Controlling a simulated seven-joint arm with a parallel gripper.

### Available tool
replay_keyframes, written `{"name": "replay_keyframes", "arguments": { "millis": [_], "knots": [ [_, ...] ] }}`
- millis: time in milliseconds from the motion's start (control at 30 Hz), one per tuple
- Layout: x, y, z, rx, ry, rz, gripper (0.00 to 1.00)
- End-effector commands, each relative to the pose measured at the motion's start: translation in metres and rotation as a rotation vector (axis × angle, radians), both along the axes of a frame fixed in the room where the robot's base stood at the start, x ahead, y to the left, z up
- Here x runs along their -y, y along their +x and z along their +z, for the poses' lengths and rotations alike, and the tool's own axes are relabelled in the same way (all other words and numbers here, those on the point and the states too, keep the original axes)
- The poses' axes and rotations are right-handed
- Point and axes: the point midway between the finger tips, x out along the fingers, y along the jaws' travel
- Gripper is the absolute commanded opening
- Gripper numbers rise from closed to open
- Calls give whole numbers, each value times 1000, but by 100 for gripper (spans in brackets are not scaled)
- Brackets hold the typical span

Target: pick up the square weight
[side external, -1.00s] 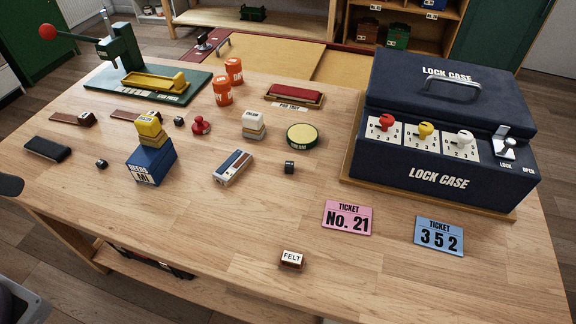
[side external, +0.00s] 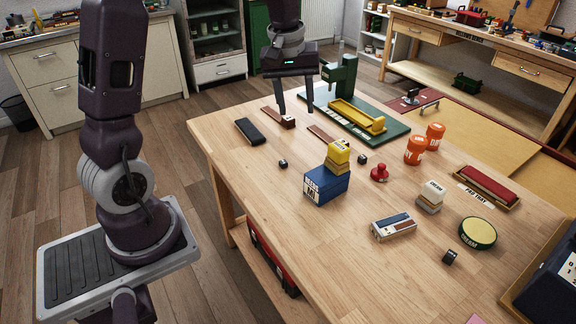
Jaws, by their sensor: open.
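Several small dark blocks lie on the wooden table, and I cannot tell for sure which is the square weight.
A green press (side external: 345,100) with a yellow tray stands at the back. A blue box with a yellow-topped block (side external: 326,187) is mid-table. Orange canisters (side external: 415,150), a red stamp (side external: 379,174), a striped block (side external: 393,227) and a green tin (side external: 477,233) stand to the right. The front left tabletop is clear.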

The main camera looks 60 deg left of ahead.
Motion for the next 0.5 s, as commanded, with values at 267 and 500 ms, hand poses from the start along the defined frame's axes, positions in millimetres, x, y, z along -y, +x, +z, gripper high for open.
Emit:
{"name": "replay_keyframes", "arguments": {
  "millis": [267,500],
  "knots": [
    [-110,42,-162,-145,-94,491,45],
    [-122,40,-203,-162,-104,557,45]
  ]
}}
